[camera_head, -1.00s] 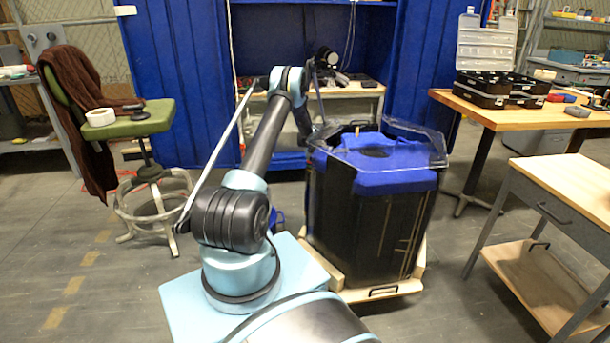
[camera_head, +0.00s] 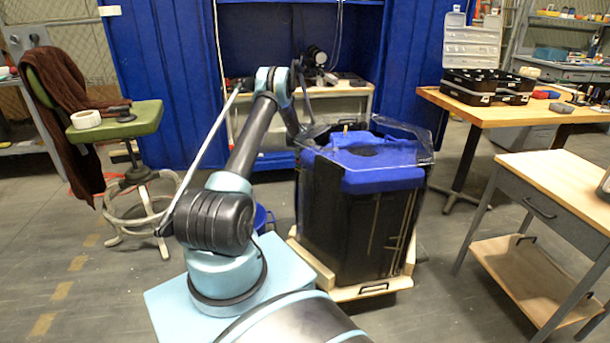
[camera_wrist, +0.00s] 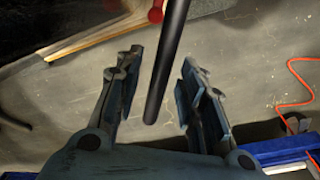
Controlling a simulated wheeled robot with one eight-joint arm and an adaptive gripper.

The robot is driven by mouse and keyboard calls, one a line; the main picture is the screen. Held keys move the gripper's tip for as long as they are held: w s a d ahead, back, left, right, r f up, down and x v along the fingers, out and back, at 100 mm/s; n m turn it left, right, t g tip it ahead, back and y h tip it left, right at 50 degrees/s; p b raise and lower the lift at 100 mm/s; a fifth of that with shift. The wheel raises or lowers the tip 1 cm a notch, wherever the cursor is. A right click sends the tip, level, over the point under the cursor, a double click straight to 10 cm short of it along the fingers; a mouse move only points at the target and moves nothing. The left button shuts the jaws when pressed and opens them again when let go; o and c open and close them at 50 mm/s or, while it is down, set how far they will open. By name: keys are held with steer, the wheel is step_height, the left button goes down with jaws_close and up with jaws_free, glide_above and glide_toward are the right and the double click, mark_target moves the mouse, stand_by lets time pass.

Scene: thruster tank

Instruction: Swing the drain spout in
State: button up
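The tank (camera_head: 355,225) is a black, many-sided body with a blue top and a clear cover, on a wooden base. In the wrist view a dark round pipe (camera_wrist: 167,60), apparently the drain spout, comes down from the top edge and ends between my fingers. My gripper (camera_wrist: 160,78) is open, with one finger on each side of the pipe and gaps visible on both sides. A red part (camera_wrist: 155,13) is beside the pipe at the top. In the head view my arm reaches to the tank's far left side, and the fingers and spout are hidden there.
A blue bucket (camera_head: 262,217) stands on the floor left of the tank, partly behind my arm. A green chair (camera_head: 118,122) is at left, a blue cabinet (camera_head: 165,90) behind. A wooden bench (camera_head: 560,115) and a cart (camera_head: 560,190) stand at right. Floor between tank and cart is clear.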

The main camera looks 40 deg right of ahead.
step_height(320, 180, up, 12)
steer(key=shift+w+a, duration=0.2)
steer(key=shift+w, duration=0.15)
stand_by(0.7)
